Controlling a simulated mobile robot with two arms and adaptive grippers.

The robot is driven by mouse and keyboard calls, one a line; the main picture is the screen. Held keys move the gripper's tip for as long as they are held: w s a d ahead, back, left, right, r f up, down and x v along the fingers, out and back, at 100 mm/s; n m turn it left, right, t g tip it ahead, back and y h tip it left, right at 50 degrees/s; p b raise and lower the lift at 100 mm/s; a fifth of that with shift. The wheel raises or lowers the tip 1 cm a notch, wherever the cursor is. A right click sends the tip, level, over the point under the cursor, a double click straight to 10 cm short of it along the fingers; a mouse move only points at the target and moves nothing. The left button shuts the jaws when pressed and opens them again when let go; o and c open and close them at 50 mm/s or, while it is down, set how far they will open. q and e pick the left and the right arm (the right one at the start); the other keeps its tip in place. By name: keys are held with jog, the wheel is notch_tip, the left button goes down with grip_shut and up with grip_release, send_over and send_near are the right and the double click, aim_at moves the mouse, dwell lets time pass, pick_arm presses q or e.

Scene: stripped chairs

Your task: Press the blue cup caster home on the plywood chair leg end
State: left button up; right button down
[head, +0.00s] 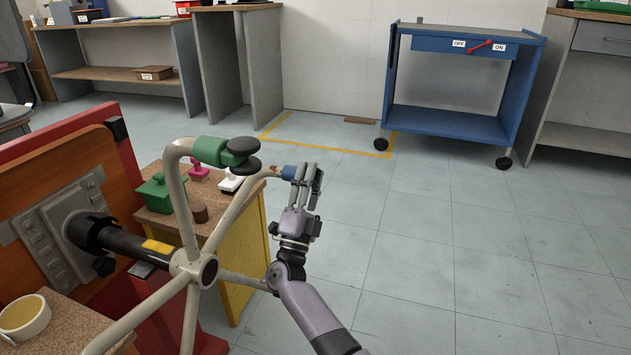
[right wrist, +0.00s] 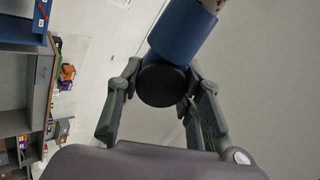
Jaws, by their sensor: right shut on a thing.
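The chair base hangs as a star of bent beige legs around a hub (head: 196,269). One leg end (head: 266,173), brown-patched, points right toward the blue cup caster (head: 289,172). My right gripper (head: 309,177) is shut on this caster, with its fingers along the dark wheel part. In the right wrist view, the blue cup (right wrist: 182,33) is in line with the speckled leg end (right wrist: 213,4) and meets it. The black wheel (right wrist: 163,84) lies between the fingers. How deep the leg sits in the cup is hidden. My left gripper is not in view.
A green cup caster (head: 212,151) with dark wheels is on another leg. A blue cart (head: 446,122) stands behind; the floor at right is clear.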

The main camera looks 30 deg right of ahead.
jog(key=c, duration=1)
grip_release()
jog(key=shift+w+a, duration=0.1)
jog(key=shift+a, duration=0.05)
jog(key=shift+c, duration=0.2)
